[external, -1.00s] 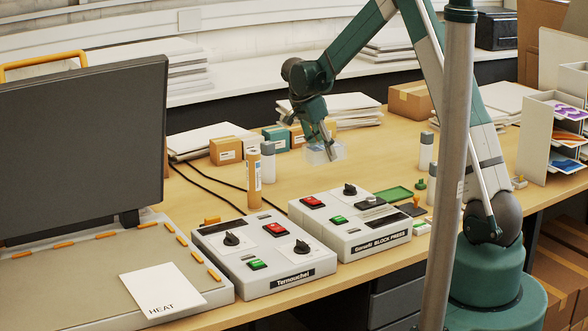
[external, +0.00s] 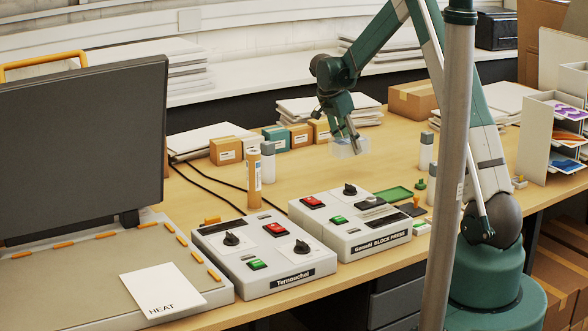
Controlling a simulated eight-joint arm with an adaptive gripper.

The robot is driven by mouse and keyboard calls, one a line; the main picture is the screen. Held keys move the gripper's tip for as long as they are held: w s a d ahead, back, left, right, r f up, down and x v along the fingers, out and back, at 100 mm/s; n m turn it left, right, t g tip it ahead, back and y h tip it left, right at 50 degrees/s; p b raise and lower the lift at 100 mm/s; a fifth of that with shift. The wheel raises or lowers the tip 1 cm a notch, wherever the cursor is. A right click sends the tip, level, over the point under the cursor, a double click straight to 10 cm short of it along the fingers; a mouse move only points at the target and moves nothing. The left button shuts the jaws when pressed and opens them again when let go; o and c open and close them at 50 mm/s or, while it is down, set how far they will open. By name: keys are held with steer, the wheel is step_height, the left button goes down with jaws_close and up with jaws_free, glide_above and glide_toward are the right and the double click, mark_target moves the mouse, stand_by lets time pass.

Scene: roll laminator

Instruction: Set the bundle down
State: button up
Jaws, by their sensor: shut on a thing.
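The bundle (external: 343,149) is a small, pale, translucent block in the external view. My gripper (external: 352,144) is shut on it from above, over the back middle of the wooden table. The bundle appears to hang above the tabletop, but its exact height is hard to tell. The fingers hide part of it.
Small boxes (external: 300,136) stand behind and left of the bundle. Bottles stand at the left (external: 268,162) and right (external: 426,151). Bare tabletop (external: 330,177) lies below the bundle.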

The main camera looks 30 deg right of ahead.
steer(key=d, duration=1.3)
steer(key=shift+s+d, duration=0.15)
steer(key=shift+s, duration=0.3)
steer(key=shift+f, duration=0.15)
steer(key=shift+f, duration=3)
steer(key=shift+f, duration=1.85)
steer(key=shift+f+b, duration=0.2)
steer(key=shift+b, duration=0.2)
steer(key=o, duration=1)
